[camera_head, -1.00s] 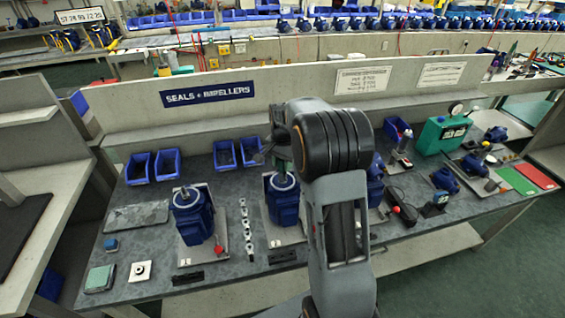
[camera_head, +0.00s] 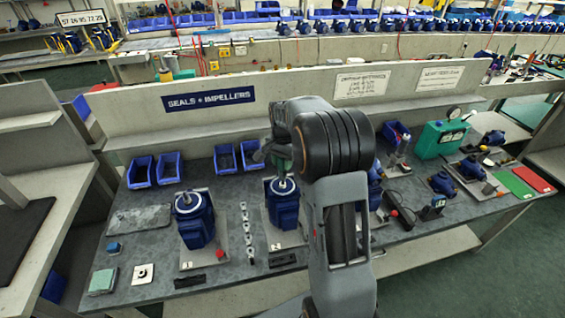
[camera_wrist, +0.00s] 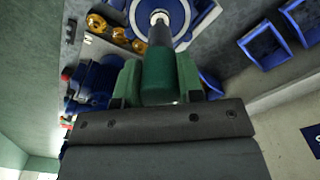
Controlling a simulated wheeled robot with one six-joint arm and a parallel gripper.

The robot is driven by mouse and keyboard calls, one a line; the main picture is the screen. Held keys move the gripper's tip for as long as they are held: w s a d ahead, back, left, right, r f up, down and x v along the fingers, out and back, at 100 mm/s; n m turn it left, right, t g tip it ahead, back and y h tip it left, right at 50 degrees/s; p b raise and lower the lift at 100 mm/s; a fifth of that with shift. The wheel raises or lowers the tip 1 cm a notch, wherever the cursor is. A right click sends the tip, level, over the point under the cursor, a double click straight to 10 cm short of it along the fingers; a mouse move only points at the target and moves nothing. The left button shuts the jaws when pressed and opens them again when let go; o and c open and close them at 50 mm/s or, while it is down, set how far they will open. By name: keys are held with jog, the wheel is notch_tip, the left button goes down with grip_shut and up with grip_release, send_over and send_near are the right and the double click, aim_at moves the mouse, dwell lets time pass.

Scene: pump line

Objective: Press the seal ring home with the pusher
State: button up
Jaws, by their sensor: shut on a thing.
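My gripper (camera_wrist: 158,85) is shut on the green pusher (camera_wrist: 158,75), which shows between its green fingers in the wrist view. The pusher's dark grey end points at the bright shaft tip (camera_wrist: 160,17) of a blue pump (camera_wrist: 198,14). Pusher and shaft look lined up, but I cannot tell whether they touch. In the head view this pump (camera_head: 284,208) is the middle one on the bench, with my gripper (camera_head: 281,158) just above it, partly hidden by my arm. The seal ring cannot be made out.
Another blue pump (camera_head: 194,220) with an upright shaft stands to the left. A strip of small parts (camera_head: 247,234) lies between the pumps. Blue bins (camera_head: 140,171) line the back of the bench. Brass-coloured parts (camera_wrist: 97,22) and other blue bodies lie beside the pump in the wrist view.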

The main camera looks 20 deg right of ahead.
jog(key=shift+r+p, duration=1.5)
jog(key=shift+r, duration=0.75)
jog(key=shift+a+f, duration=0.1)
